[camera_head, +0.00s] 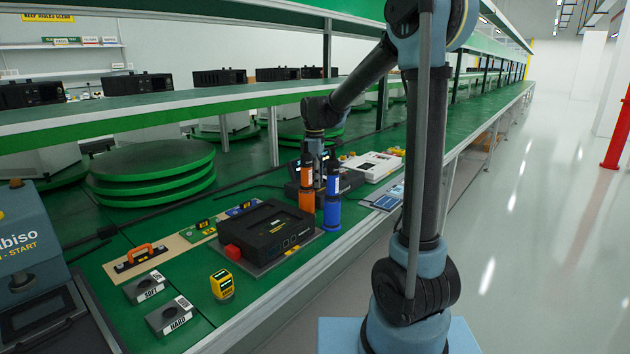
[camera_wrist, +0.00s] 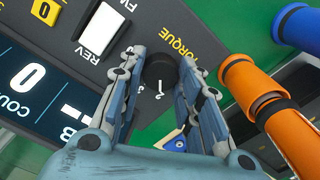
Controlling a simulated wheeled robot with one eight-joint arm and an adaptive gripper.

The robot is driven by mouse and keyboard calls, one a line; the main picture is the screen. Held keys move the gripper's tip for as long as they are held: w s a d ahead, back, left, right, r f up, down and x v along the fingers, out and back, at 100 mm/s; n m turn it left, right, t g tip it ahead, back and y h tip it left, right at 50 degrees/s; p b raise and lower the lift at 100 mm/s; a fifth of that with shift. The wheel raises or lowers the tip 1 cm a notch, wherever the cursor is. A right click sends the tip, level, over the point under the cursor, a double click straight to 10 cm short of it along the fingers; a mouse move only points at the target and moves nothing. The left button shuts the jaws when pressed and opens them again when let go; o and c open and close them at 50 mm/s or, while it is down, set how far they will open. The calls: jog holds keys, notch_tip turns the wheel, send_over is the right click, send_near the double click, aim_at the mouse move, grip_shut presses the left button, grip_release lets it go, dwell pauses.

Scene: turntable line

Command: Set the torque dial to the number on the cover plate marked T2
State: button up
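The black torque dial (camera_wrist: 159,72) sits on a dark panel beside the word TORQUE, in the wrist view. A white mark like a 1 shows on or just below it. My gripper (camera_wrist: 162,62) is over the dial, one finger on each side; the fingers stand apart, and I cannot tell if they touch it. In the head view my wrist reaches down behind the orange and blue cylinders to a dark control box (camera_head: 347,181). A green plate (camera_head: 203,231) and a blue plate (camera_head: 240,209) carry yellow tags too small to read; I cannot tell which is T2.
An orange cylinder (camera_wrist: 262,92) and a blue cylinder (camera_wrist: 300,28) stand close by the panel. The panel has a white rocker switch (camera_wrist: 102,29) marked REV and a display (camera_wrist: 30,78) showing 0. A black device (camera_head: 265,230) sits nearer on the bench.

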jog(key=o, duration=0.3)
notch_tip(320, 180, up, 12)
dwell(0.7)
jog(key=shift+d, duration=0.1)
jog(key=s+d+f+m+t, duration=0.1)
jog(key=s+d+f+m, duration=0.25)
jog(key=s+d, duration=0.4)
jog(key=s+d+f+m, duration=0.2)
jog(key=s+d+m, duration=0.2)
jog(key=s+d, duration=0.4)
jog(key=s+d+f+m, duration=0.2)
jog(key=s+f, duration=0.3)
jog(key=s+d+f+m, duration=0.2)
jog(key=s+f+m, duration=0.1)
jog(key=s+f, duration=0.2)
jog(key=s+d+f+m+t, duration=0.1)
jog(key=s+d+f+m, duration=0.1)
jog(key=s+f, duration=0.3)
jog(key=shift+s+m, duration=0.65)
